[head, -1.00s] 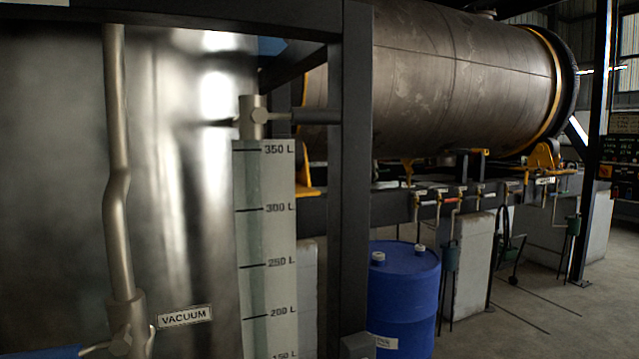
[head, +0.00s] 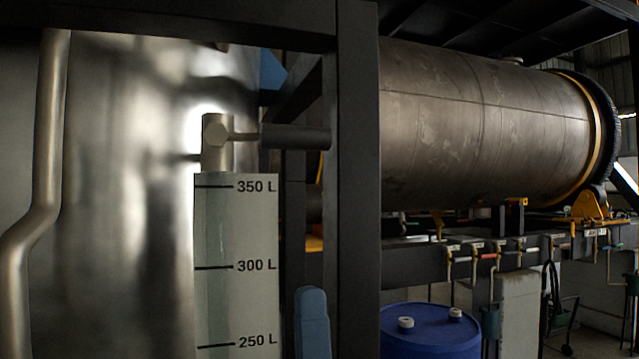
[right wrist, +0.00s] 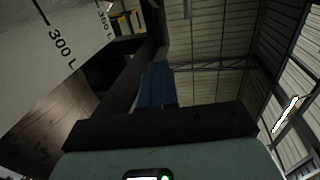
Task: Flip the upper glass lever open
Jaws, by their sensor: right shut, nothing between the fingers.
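The upper glass lever (head: 295,137) is a dark, thick handle on a thin stem. It points right, level, from a metal valve body (head: 216,142) on top of the sight glass (head: 237,265). My right gripper (head: 311,294) shows as a blue shape at the bottom of the head view. It is below the lever and right of the sight glass, apart from the lever. Its shut, empty blue fingers (right wrist: 157,86) also show in the right wrist view, where I cannot make out the lever. My left gripper is not in view.
A dark upright post (head: 356,190) stands just right of the lever's end, under a dark crossbeam (head: 170,22). A bent pipe (head: 47,150) runs down at left before the shiny tank. A blue drum (head: 430,335) and a large cylinder (head: 480,125) stand beyond the post.

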